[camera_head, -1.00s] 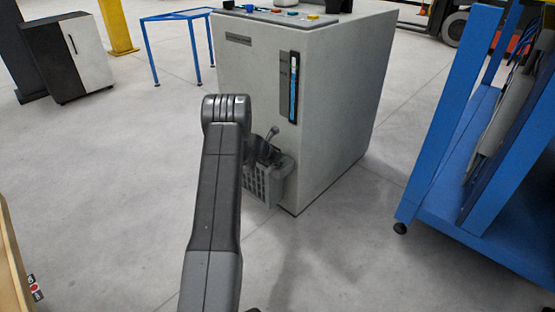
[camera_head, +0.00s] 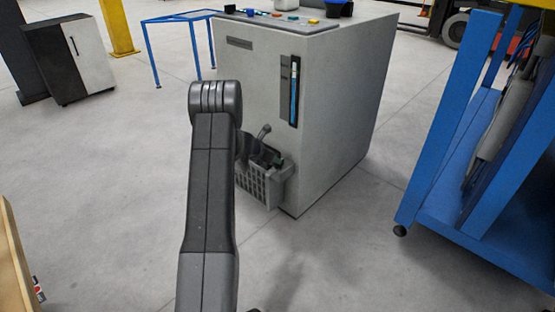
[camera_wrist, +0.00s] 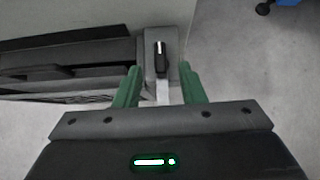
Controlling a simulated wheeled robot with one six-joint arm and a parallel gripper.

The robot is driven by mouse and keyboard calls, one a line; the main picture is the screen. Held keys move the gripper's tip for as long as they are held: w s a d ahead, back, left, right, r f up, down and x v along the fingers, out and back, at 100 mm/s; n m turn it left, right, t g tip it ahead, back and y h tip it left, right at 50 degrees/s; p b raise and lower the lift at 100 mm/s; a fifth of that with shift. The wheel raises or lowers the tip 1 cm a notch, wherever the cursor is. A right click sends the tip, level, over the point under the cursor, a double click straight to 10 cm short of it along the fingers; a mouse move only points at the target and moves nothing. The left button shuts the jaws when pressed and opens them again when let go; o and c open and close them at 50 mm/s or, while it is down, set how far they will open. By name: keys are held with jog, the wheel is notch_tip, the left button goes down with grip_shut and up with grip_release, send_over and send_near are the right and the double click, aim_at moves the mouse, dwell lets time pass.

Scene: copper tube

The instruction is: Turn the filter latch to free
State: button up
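The filter latch (camera_wrist: 160,49) is a small dark knob with a white mark, on a grey block (camera_wrist: 151,67) in the wrist view. The mark points along the picture's vertical. My gripper (camera_wrist: 158,82) has two green fingers, spread apart on either side of the block's lower part. The latch lies just beyond the fingertips, with no visible contact. In the head view my arm hides most of the gripper. I cannot make out the latch there.
A blue rack (camera_head: 450,165) stands to the right of the cabinet, with bare floor between them. A blue table frame (camera_head: 152,52) and a black-and-white cabinet (camera_head: 75,60) stand back left. A wooden edge (camera_head: 12,265) shows at lower left. Small items lie on the cabinet top.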

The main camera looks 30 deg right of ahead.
aim_at(275, 167)
jog(key=p+v, duration=0.1)
jog(key=v, duration=0.6)
jog(key=shift+a+r, duration=0.15)
jog(key=shift+a, duration=0.05)
jog(key=b+x, duration=0.3)
jog(key=x, duration=1.1)
jog(key=shift+s+r, duration=0.1)
jog(key=shift+r, duration=0.05)
